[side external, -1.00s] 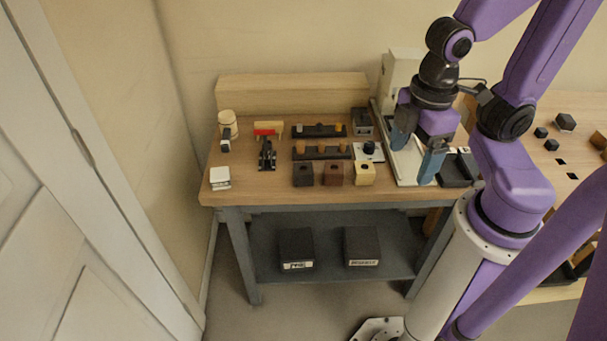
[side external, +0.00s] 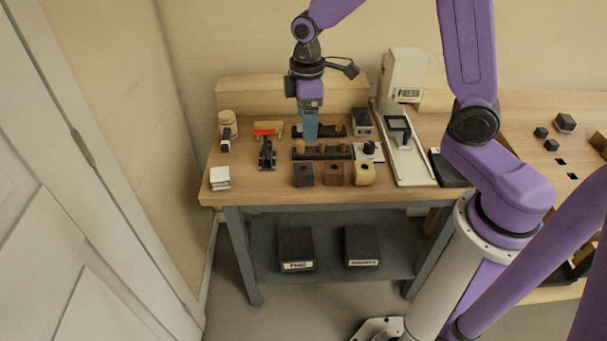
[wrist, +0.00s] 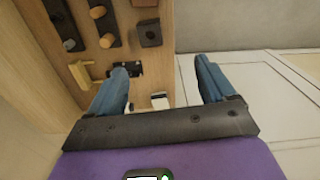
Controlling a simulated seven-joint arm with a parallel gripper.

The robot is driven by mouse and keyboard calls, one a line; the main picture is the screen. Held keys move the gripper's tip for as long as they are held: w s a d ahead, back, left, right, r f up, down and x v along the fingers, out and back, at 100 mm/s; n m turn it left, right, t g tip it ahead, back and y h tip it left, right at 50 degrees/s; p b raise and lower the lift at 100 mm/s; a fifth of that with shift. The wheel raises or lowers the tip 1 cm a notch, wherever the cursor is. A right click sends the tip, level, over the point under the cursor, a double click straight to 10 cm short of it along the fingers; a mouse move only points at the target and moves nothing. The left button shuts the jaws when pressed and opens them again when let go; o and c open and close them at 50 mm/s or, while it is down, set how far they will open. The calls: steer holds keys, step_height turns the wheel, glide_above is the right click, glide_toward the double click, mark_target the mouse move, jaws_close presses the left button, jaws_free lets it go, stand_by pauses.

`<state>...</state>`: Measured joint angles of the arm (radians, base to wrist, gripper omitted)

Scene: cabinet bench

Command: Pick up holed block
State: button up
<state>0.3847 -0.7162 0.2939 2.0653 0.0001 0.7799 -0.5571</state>
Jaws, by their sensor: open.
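Three holed blocks stand in a row near the bench's front edge: a dark one (side external: 303,174), a reddish-brown one (side external: 333,173) and a pale yellow one (side external: 364,172). Each has a hole in its top. The dark block (wrist: 149,32) also shows at the top of the wrist view, with part of the brown one at the frame edge. My gripper (side external: 310,136) is open, above and behind the dark block, over the peg racks. Its blue fingers (wrist: 162,64) are empty in the wrist view, and the dark block lies beyond them.
Two black racks with wooden pegs (side external: 322,152) lie behind the blocks. A black clamp (side external: 267,155), a red-and-wood piece (side external: 268,130) and a white block (side external: 220,177) are to the left. A white fixture (side external: 410,165) stands on the right.

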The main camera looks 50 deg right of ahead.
steer(key=w, duration=0.2)
glide_above(303, 170)
steer(key=s, duration=0.1)
step_height(303, 170, down, 12)
steer(key=shift+a+r, duration=0.1)
steer(key=shift+a, duration=0.05)
steer(key=shift+w+f, duration=0.15)
steer(key=shift+f, duration=1.45)
steer(key=shift+w+f, duration=0.1)
steer(key=shift+f, duration=1.5)
steer(key=c, duration=1.1)
